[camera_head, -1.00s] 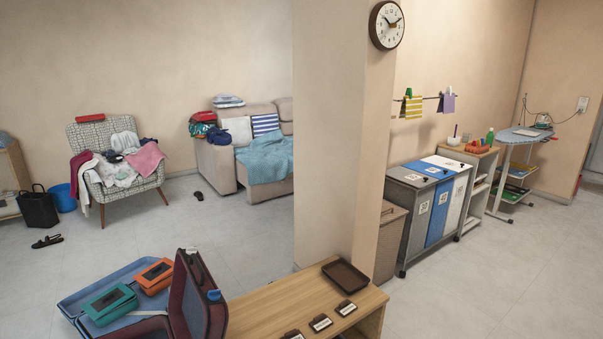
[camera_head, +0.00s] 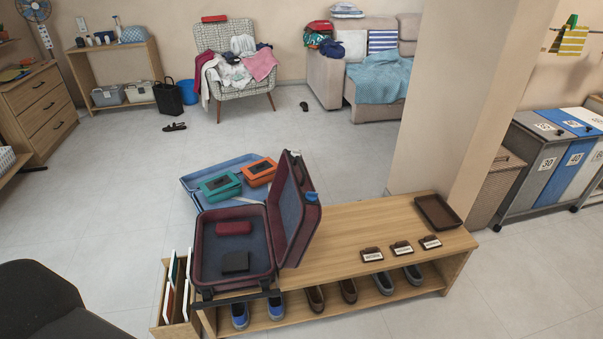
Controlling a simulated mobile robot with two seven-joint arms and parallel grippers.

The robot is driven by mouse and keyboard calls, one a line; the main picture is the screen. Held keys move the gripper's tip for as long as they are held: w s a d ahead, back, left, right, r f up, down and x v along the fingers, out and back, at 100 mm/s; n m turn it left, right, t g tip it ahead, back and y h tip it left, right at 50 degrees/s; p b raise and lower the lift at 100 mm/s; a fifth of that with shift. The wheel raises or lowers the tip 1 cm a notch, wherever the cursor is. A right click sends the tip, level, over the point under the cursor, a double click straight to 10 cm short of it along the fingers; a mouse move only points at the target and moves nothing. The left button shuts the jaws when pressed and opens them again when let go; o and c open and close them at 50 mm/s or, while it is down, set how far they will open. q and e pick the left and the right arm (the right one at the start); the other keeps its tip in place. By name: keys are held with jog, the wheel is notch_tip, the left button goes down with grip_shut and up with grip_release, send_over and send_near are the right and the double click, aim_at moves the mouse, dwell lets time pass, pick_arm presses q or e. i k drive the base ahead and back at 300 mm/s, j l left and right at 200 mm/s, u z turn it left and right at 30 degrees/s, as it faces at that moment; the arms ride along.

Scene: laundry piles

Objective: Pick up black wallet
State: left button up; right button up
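A small flat black item (camera_head: 236,262) that looks like the black wallet lies inside the open dark red suitcase (camera_head: 204,246), near its front side. A dark red case (camera_head: 234,228) lies behind it in the same suitcase. The suitcase stands on the left end of a wooden bench (camera_head: 340,228), with its lid (camera_head: 293,210) raised on the right. Neither of my grippers is in view.
A blue open case (camera_head: 196,184) with teal (camera_head: 221,186) and orange (camera_head: 259,172) boxes lies behind the suitcase. The bench also bears a brown tray (camera_head: 436,211) and label holders (camera_head: 402,248). Shoes sit on its lower shelf. A dark rounded object (camera_head: 40,300) fills the lower left.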

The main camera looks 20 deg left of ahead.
aim_at(236, 263)
jog(key=u, duration=1.3)
jog(key=i+l+u, duration=0.1)
jog(key=l, duration=0.35)
jog(key=i+l+u, duration=0.15)
jog(key=l, duration=0.3)
jog(key=i+l+u, duration=0.1)
jog(key=l, duration=0.35)
jog(key=i+l+u, duration=0.15)
jog(key=l, duration=0.35)
